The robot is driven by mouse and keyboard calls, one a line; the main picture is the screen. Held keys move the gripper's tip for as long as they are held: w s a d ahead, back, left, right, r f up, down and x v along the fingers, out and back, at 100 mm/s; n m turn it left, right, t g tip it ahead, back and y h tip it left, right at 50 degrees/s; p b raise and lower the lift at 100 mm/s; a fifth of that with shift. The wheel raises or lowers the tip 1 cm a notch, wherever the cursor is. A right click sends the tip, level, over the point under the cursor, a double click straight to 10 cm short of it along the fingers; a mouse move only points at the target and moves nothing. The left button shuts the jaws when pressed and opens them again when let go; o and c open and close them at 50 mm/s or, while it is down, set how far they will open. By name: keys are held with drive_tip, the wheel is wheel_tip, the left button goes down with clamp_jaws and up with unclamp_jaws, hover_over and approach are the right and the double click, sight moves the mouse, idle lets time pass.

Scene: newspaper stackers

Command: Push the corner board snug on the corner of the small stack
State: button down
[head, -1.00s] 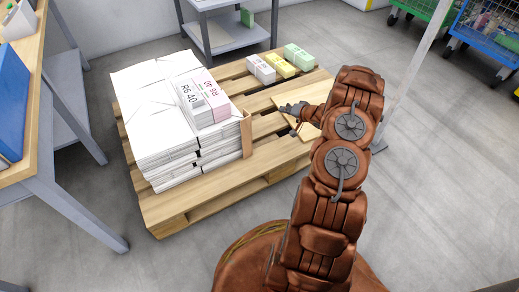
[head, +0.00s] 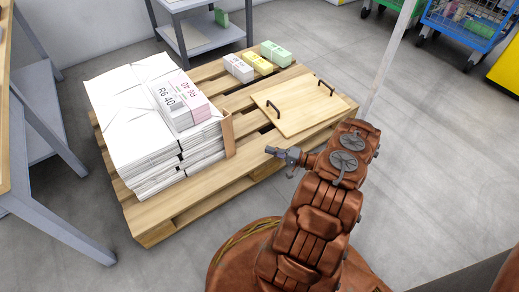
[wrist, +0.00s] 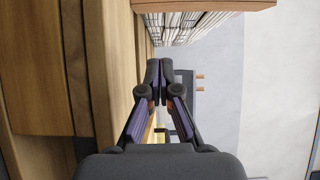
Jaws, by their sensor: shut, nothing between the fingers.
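The small stack of white newspapers (head: 118,117) stands on the left part of the wooden pallet (head: 185,203). The brown corner board (head: 228,134) stands upright at the stack's right front corner. Whether it touches the paper all along cannot be told. In the wrist view the board (wrist: 200,4) crosses the top edge, with the stack's sheet edges (wrist: 193,27) just below it. My gripper (head: 270,151) is shut and empty, to the right of the board and apart from it, above the pallet's front edge. Its fingertips (wrist: 160,68) meet in the wrist view.
Two labelled bundles, grey (head: 172,106) and pink (head: 189,92), lie on the stack. A wooden board with two black handles (head: 298,103) lies on the pallet's right part. White (head: 239,68), yellow (head: 257,63) and green (head: 275,54) bundles sit behind. A table (head: 38,135) stands left.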

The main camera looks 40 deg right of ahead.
drive_tip(key=b+x, duration=0.1)
drive_tip(key=x, duration=0.3)
drive_tip(key=b+x, duration=0.2)
drive_tip(key=x, duration=0.3)
drive_tip(key=shift+w+a+f, duration=0.1)
drive_tip(key=shift+a+f, duration=0.1)
drive_tip(key=shift+a, duration=0.15)
drive_tip(key=shift+w+a+r+b, duration=0.1)
drive_tip(key=shift+w+a+b, duration=0.1)
drive_tip(key=shift+a+b, duration=0.4)
drive_tip(key=shift+w+a+b, duration=0.2)
drive_tip(key=shift+a+b, duration=0.05)
drive_tip(key=shift+a, duration=0.65)
